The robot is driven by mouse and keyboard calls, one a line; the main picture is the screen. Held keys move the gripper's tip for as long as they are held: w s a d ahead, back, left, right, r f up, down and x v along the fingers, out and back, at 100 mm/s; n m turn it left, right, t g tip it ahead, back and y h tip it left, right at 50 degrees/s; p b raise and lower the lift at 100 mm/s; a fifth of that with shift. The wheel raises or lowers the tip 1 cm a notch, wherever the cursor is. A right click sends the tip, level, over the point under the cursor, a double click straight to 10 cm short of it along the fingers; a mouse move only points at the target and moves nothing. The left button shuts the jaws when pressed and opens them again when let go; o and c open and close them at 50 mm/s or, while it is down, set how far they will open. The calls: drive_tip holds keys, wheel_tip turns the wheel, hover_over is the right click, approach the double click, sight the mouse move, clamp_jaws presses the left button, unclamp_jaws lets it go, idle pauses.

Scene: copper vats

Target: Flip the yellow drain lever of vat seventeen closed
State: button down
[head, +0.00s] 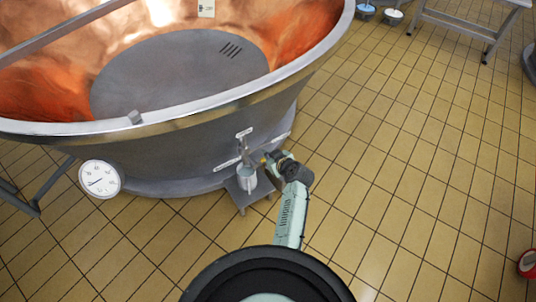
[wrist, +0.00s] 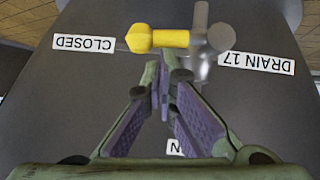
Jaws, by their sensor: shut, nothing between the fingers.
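In the wrist view, the yellow drain lever (wrist: 157,39) extends left from a grey metal valve (wrist: 205,42). Its knobbed end points toward the CLOSED label (wrist: 84,43). The DRAIN 17 label (wrist: 257,63) is right of the valve; both labels appear upside down. Another label (wrist: 174,147), showing only an N, is mostly hidden behind my fingers. My gripper (wrist: 163,88) is shut and empty, its tips just below the lever in the picture; I cannot tell whether they touch it. In the head view, my gripper (head: 273,161) is at the copper vat's (head: 190,148) lower wall, covering most of the lever.
A round dial (head: 99,179) is at left. Tiled floor (head: 400,170) is open to the right. A metal table (head: 465,22) and a red object (head: 527,263) are farther off.

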drive_tip(key=f+b, duration=0.1)
drive_tip(key=b, duration=0.1)
drive_tip(key=shift+w+d+f+b, duration=0.2)
drive_tip(key=shift+b, duration=0.1)
idle(0.3)
